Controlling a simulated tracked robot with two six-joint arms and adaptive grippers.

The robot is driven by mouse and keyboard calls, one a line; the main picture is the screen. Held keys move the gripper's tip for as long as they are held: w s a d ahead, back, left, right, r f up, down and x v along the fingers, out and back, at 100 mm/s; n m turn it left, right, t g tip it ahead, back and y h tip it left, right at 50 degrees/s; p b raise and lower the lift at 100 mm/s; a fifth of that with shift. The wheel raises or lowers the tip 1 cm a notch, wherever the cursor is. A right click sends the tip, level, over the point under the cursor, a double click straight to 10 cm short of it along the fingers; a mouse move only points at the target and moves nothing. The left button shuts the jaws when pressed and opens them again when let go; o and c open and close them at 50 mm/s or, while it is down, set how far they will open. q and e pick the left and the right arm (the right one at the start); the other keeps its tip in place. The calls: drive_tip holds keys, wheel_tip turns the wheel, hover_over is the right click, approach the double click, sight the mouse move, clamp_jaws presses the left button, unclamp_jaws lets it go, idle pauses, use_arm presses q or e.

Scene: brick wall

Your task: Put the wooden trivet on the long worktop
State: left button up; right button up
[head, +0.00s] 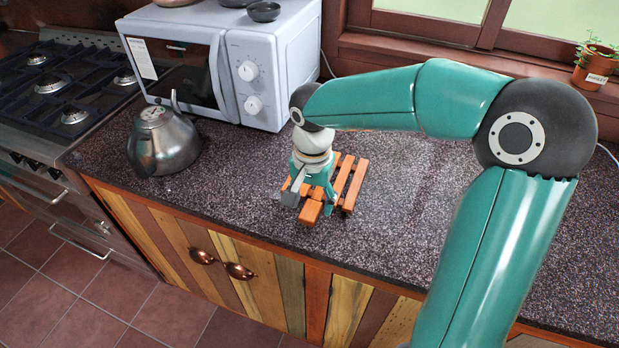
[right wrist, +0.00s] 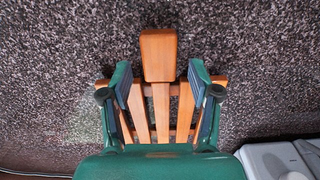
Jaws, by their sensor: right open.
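The wooden trivet (head: 346,187), made of orange-brown slats, lies on the dark speckled long worktop (head: 390,230), in front of the microwave. It also shows in the right wrist view (right wrist: 160,112), with a thicker block at one end between the fingertips. My right gripper (head: 314,203) is over the trivet, pointing down. In the right wrist view its two fingers (right wrist: 160,80) are spread on either side of the middle slat and the block, apart from the block. Part of the trivet is hidden under the gripper. My left gripper is not in view.
A steel kettle (head: 163,142) stands left of the trivet, near a gas stove (head: 55,90). A white microwave (head: 270,75) stands behind, with bowls on top. A potted plant (head: 594,66) is on the window sill. The worktop right of the trivet is clear.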

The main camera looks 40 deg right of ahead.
wheel_tip(320, 180, up, 11)
drive_tip(key=shift+p, duration=0.4)
drive_tip(key=shift+f, duration=0.1)
